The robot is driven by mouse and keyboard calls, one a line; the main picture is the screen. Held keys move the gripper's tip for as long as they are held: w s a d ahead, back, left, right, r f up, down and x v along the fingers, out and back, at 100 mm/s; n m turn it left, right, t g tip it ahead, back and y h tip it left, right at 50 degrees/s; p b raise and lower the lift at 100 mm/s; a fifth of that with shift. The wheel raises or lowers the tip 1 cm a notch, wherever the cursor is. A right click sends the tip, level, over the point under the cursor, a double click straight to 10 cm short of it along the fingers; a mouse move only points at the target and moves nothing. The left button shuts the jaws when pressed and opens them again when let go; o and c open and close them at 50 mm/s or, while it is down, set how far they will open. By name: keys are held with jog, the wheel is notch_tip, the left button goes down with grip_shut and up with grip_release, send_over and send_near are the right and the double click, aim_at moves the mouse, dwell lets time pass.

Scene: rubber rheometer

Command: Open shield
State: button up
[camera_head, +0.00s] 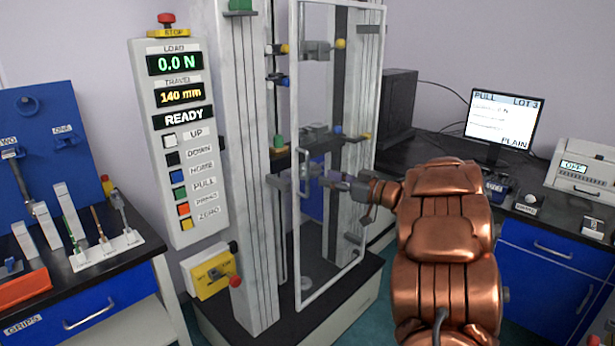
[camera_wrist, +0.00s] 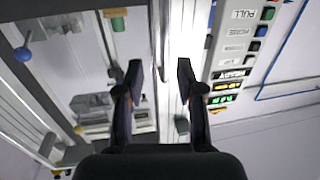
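The shield is a tall clear panel in a white frame (camera_head: 330,285). In the head view it stands upright across the test bay of the machine, between the left column and the right column. My gripper (camera_head: 322,177) is at mid height by the shield's left edge, reaching in from the right. In the wrist view my gripper (camera_wrist: 159,66) is open, with its two dark fingers apart. A thin upright bar (camera_wrist: 160,40) shows between the fingers, and I cannot tell whether they touch it. The fingertips are small and partly hard to make out in the head view.
A control panel (camera_head: 183,225) reading READY and 0.0 N is on the machine's left. A yellow switch box (camera_head: 206,288) with a red knob is below. A left bench (camera_head: 95,275) holds grips; a right bench (camera_head: 555,228) carries a monitor (camera_head: 503,118).

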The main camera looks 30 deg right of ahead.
jog(key=p, duration=0.1)
send_over(307, 193)
jog(key=shift+w+d+f, duration=0.1)
jog(key=shift+w+d, duration=0.1)
jog(key=shift+w, duration=0.05)
dwell(0.4)
grip_shut()
dwell(0.5)
